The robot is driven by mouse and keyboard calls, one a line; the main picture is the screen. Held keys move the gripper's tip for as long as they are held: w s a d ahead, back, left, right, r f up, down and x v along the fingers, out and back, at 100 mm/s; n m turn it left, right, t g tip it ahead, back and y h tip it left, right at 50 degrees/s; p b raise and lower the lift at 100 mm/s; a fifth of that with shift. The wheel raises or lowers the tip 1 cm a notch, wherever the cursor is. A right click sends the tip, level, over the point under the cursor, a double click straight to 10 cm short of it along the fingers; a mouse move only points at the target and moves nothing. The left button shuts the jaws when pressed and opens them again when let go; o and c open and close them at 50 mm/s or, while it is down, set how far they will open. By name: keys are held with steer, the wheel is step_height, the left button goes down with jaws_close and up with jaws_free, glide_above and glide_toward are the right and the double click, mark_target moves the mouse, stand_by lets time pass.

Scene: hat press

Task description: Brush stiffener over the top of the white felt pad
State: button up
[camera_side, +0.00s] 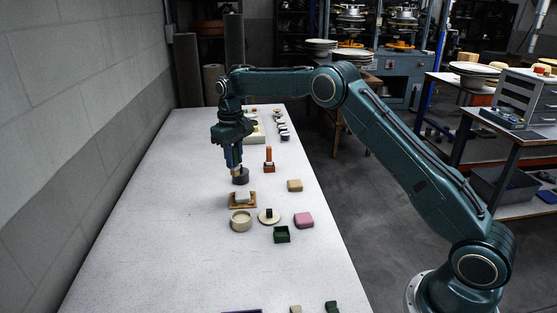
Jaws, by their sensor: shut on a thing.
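The white felt pad (243,196) lies on a brown wooden board (233,205) near the middle of the table. My gripper (233,158) points down just behind the pad and is shut on a brush (237,168), of which only a small tan part shows below the fingers. The brush's lower end is at a dark round pot (241,178) behind the board. I cannot tell how deep it reaches into the pot, and the pot's contents are hidden.
An orange upright piece (268,158) and a tan block (294,185) stand to the right. A cream round dish (241,221), a disc with a dark knob (269,216), a pink block (304,220) and a green box (282,234) are in front. The table's left side is clear.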

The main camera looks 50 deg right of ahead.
mark_target(237, 175)
steer(key=shift+f, duration=3.4)
steer(key=shift+s+d+f, duration=0.1)
steer(key=shift+s+f, duration=0.05)
steer(key=shift+f, duration=0.2)
steer(key=shift+s+d+f, duration=0.1)
steer(key=shift+s+d, duration=0.9)
steer(key=shift+w+a, duration=1.15)
steer(key=shift+a, duration=0.05)
steer(key=shift+w+d, duration=0.75)
steer(key=shift+d, duration=0.2)
steer(key=shift+s+d, duration=1.1)
steer(key=shift+s, duration=0.1)
steer(key=shift+w+a, duration=1.2)
step_height(237, 175, up, 8)
